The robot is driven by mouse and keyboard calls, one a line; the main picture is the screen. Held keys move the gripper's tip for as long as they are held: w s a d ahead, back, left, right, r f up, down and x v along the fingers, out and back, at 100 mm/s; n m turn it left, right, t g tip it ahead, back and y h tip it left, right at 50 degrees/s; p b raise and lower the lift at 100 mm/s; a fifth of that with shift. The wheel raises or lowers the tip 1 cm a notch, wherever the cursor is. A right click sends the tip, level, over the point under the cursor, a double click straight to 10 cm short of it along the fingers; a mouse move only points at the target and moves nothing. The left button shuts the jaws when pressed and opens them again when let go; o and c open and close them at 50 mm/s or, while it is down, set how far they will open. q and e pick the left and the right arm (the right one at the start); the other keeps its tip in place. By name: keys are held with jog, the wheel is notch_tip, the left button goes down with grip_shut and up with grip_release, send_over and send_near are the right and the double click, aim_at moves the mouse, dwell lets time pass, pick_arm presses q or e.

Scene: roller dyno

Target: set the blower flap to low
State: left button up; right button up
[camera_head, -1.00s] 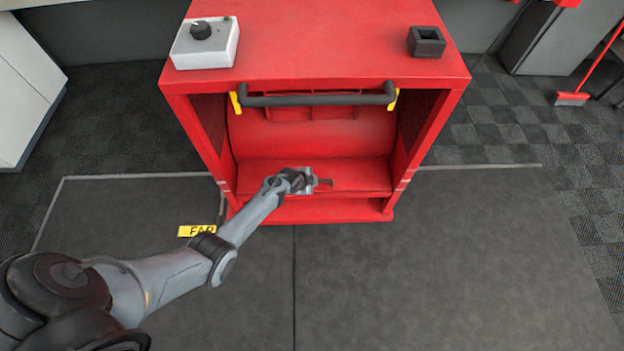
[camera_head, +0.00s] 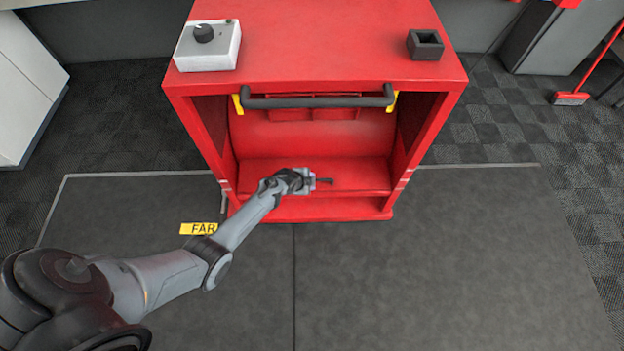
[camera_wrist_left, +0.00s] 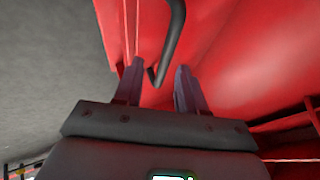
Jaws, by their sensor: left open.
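The red blower cabinet (camera_head: 318,75) stands ahead with its front open. A dark bar handle (camera_head: 317,101) with yellow end brackets runs across the top of the opening. Behind it is a red curved panel (camera_head: 310,140); I cannot tell if this is the flap. My left gripper (camera_head: 325,181) is open, in front of the lower part of the opening and below the bar in the picture. In the left wrist view, a dark bent bar (camera_wrist_left: 175,38) has its end near the gap between my two fingers. No grip on it shows. My right gripper is out of view.
A yellow label reading FAR (camera_head: 199,228) lies on the dark floor mat (camera_head: 440,260), which is clear at right.

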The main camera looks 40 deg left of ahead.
pick_arm(q)
jog(key=p+v, duration=0.4)
jog(key=v, duration=0.4)
jog(key=shift+s+p, duration=0.3)
jog(key=shift+p, duration=0.1)
